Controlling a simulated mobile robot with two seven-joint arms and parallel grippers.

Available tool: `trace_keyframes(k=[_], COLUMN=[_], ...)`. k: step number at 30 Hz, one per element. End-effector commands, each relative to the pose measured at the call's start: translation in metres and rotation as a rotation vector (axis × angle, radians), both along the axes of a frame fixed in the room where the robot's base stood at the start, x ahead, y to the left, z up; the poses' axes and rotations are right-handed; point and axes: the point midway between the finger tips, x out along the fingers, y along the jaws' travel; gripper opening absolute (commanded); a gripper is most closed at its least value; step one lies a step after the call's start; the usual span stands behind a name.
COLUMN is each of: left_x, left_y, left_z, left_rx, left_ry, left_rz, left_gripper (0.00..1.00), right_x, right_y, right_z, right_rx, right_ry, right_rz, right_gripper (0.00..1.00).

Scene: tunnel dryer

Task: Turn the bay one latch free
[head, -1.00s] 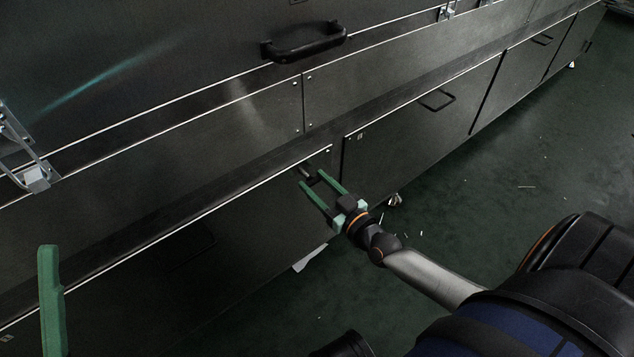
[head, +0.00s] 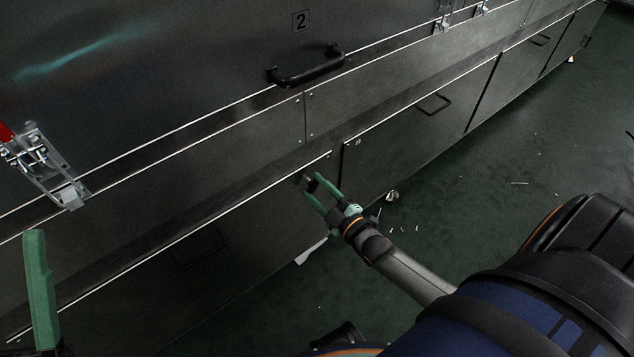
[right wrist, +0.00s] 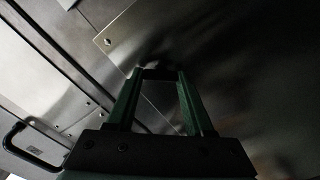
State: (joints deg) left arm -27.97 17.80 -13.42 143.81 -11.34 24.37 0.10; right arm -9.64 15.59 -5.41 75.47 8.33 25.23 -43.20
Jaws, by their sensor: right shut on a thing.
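The bay one latch (head: 309,181) is a small dark piece near the upper right corner of a dark lower panel (head: 235,235). My right gripper (head: 311,184) has its two green fingers shut on the latch, one on either side of it. In the right wrist view the fingers (right wrist: 160,74) reach up to the dark latch, which is mostly lost in shadow; its turn angle cannot be told. My left gripper (head: 40,290) shows only as one green finger at the lower left, apart from the panels; its opening cannot be told.
A black handle (head: 308,70) sits on the upper door below a plate marked 2 (head: 301,21). A metal toggle clamp (head: 45,165) with a red grip is at the left. A neighbouring lower panel (head: 400,135) has its own handle.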

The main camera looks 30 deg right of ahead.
Motion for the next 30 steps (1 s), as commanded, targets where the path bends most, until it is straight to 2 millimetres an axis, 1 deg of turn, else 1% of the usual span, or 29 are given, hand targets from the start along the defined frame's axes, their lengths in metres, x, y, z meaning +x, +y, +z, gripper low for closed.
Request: trace_keyframes(k=[1, 6, 15, 22, 30], left_x=[0.0003, 0.0013, 0.0011, 0.001, 0.0008], left_y=[0.0008, 0.0033, 0.0035, 0.0034, 0.0028], left_z=[0.0047, 0.0101, 0.0113, 0.0108, 0.0103], left_rx=[-0.002, -0.004, 0.003, 0.002, 0.0], left_ry=[-0.002, -0.006, -0.005, -0.005, -0.003], left_rz=[0.006, 0.022, 0.027, 0.026, 0.023], left_gripper=[0.5, 0.5, 0.5, 0.5, 0.5], right_x=[-0.0002, 0.0, 0.0, 0.0, 0.0001], right_y=[0.0017, 0.0019, 0.002, 0.0017, 0.0019], right_z=[0.0012, -0.0001, -0.002, -0.0029, -0.0031], right_rx=[-0.043, -0.203, -0.464, -0.606, -0.693], right_ry=[-0.002, -0.015, -0.037, -0.048, -0.055], right_rz=[0.0, 0.0, 0.0, 0.0, 0.002], right_gripper=[0.0, 0.0, 0.0, 0.0, 0.0])
